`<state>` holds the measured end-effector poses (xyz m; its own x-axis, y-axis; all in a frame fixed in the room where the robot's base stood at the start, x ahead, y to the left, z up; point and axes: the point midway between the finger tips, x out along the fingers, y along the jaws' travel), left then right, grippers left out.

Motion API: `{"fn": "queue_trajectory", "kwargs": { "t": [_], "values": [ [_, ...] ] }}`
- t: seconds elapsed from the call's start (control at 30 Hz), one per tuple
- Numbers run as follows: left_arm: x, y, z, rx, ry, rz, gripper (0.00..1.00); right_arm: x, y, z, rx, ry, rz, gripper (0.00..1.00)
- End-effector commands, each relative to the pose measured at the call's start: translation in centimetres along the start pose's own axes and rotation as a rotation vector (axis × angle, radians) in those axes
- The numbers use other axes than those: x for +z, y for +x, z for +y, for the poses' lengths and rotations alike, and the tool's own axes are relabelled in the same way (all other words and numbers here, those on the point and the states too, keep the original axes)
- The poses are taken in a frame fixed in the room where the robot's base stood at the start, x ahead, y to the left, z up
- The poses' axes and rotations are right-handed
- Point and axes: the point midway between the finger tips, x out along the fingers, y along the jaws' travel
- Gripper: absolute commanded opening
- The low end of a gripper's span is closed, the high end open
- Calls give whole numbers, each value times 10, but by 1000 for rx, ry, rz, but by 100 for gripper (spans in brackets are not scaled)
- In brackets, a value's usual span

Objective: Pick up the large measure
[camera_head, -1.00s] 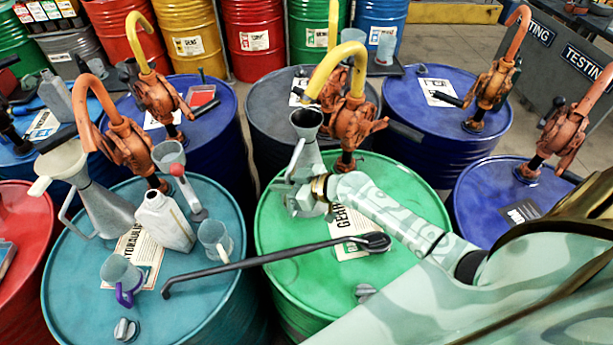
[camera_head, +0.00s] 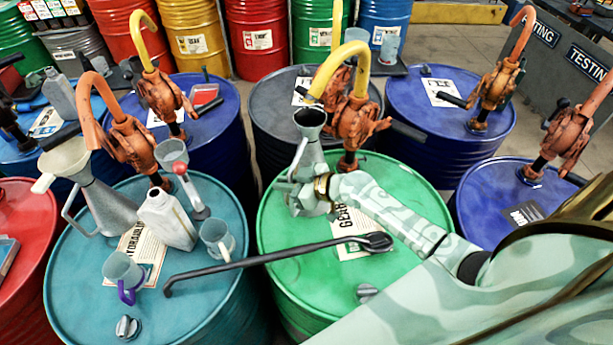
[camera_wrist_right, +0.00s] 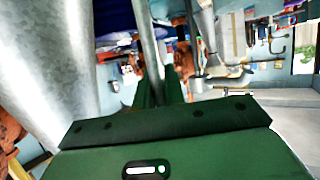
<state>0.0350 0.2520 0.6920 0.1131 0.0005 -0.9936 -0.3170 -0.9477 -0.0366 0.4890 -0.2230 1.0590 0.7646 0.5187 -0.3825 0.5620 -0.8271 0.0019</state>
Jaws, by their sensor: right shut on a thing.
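The large measure (camera_head: 309,158) is a grey galvanised metal jug with a wide open mouth, narrowing neck and long side handle. It is upright at the green drum, its mouth just below the yellow pump spout. My right gripper (camera_head: 308,190) is shut on its handle. In the right wrist view the handle (camera_wrist_right: 149,45) runs between the dark green fingers (camera_wrist_right: 160,92), with the metal body (camera_wrist_right: 45,70) filling the left. My gripper hides part of the measure's lower body, and I cannot tell whether its base touches the drum. My left gripper is not in view.
A black bar wrench (camera_head: 270,257) spans the green drum (camera_head: 330,290) and teal drum (camera_head: 75,275). The teal drum carries another galvanised jug (camera_head: 95,195), a white bottle (camera_head: 167,220) and clear cups (camera_head: 122,270). Rusty pumps (camera_head: 358,120) rise behind and beside the measure.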

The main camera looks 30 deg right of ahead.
Motion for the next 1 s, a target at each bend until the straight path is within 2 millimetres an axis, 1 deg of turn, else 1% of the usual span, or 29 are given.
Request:
{"fn": "queue_trajectory", "kwargs": {
  "t": [0.37, 0.5, 0.53, 0.77, 1.0],
  "values": [
    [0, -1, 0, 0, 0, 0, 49, -6, -2, 1, 1, -2, 3, 0],
    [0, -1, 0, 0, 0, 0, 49, -14, -5, 0, 0, -4, 4, 0],
    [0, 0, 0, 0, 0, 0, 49, -12, -7, 0, 0, -3, 2, 0],
    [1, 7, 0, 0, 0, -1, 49, -1, -30, 0, 0, -5, 2, 0],
    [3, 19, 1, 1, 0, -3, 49, 15, -62, 1, 1, -4, 0, 0]
  ]
}}
